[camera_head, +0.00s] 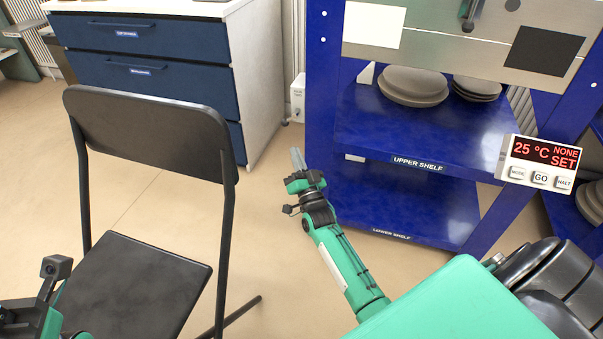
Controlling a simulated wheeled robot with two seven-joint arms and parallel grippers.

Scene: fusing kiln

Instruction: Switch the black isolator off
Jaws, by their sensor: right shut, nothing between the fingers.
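I cannot make out a black isolator for certain in the head view. A small white box (298,97) with unreadable print stands low between the drawer cabinet and the blue kiln stand; no black switch shows on it. My right gripper (298,157) is shut and empty. Its fingers point away from me, just below that box in the picture and apart from it. Part of my left arm shows at the bottom left corner; its fingers are out of the picture.
A black folding chair (150,135) stands at the left, before a blue-drawer cabinet (150,70). The blue kiln stand (320,75) has shelves with grey discs (412,86). A controller (540,162) reads 25 °C. Floor between chair and stand is clear.

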